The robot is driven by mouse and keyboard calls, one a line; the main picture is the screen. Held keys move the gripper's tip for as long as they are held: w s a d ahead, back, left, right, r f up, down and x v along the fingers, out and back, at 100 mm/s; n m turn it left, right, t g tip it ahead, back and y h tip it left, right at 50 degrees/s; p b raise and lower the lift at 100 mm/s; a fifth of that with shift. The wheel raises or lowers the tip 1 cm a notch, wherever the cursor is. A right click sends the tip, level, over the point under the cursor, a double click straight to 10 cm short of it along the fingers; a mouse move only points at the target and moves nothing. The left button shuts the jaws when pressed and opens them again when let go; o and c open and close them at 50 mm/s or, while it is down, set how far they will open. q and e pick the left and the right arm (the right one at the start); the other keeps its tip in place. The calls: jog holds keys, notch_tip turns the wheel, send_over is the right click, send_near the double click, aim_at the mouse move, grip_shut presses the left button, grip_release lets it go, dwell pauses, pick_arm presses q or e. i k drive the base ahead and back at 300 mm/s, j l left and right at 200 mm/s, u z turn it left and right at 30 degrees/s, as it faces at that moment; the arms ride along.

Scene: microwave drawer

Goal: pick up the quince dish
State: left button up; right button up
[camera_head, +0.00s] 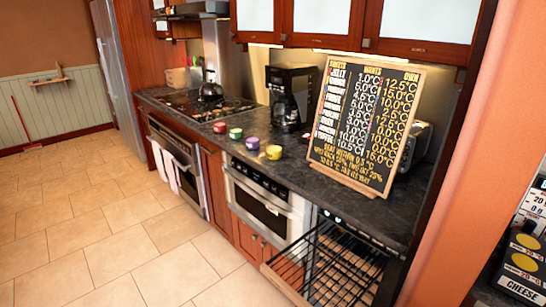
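Several small round dishes stand in a row on the dark counter (330,170). They are a red dish (220,127), a green dish (236,133), a purple dish (252,143) and a yellow dish (274,152), from left to right. Any labels on them are too small to read, so I cannot tell which is the quince dish. A chalkboard sign (364,125) behind them on the right lists sweets, wants and temperatures. Neither of my grippers is in view.
A built-in microwave (265,208) sits below the counter. A black wire-rack drawer (330,262) stands pulled out at the lower right. A coffee maker (290,97) and a stove with a kettle (210,88) stand behind and left. The tiled floor in front is clear.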

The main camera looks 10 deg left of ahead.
aim_at(273, 152)
jog(key=i+j+z, duration=0.1)
jog(key=z, duration=0.75)
jog(key=i+j+z, duration=0.1)
jog(key=j+z, duration=0.25)
jog(key=j, duration=0.15)
jog(key=j+z, duration=0.35)
jog(key=j, duration=0.2)
jog(key=j+z, duration=0.25)
jog(key=j, duration=0.8)
